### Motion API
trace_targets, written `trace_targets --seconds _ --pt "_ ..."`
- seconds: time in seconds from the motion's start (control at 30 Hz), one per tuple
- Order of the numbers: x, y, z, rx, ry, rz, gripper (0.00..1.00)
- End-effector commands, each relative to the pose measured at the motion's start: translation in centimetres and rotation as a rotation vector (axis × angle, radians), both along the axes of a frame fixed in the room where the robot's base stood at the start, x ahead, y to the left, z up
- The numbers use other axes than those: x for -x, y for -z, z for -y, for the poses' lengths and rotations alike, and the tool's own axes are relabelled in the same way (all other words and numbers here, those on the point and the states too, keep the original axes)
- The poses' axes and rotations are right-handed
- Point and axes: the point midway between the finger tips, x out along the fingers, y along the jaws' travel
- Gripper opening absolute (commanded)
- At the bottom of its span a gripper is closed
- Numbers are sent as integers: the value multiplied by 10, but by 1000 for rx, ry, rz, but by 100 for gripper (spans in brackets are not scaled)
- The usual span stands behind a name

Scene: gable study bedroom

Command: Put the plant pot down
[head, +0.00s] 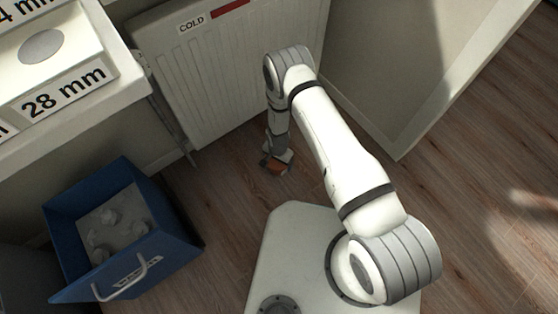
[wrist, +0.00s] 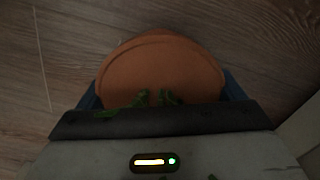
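The plant pot (wrist: 160,70) is terracotta orange and fills the middle of the wrist view, with a few green leaves at its near side. Blue finger parts of my gripper (wrist: 161,92) show close against its left and right sides, so the gripper looks shut on it. In the head view my gripper (head: 276,160) points down low over the wood floor in front of the radiator, with a small orange part of the pot showing. Most of the pot is hidden there by the gripper. I cannot tell whether its base touches the floor.
A white radiator (head: 225,85) marked COLD stands behind the gripper. A blue bin (head: 175,245) with crumpled pale pieces is at the lower left. A white shelf (head: 75,120) with a "28 mm" label is at upper left. Wood floor (head: 440,215) is clear to the right.

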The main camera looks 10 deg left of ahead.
Motion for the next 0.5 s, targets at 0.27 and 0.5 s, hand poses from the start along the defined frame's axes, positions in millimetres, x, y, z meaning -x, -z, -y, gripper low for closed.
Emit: trace_targets --seconds 0.27,0.5 --pt "0 -1 0 0 0 0 100" --pt "-1 -15 -1 -2 0 2 100"
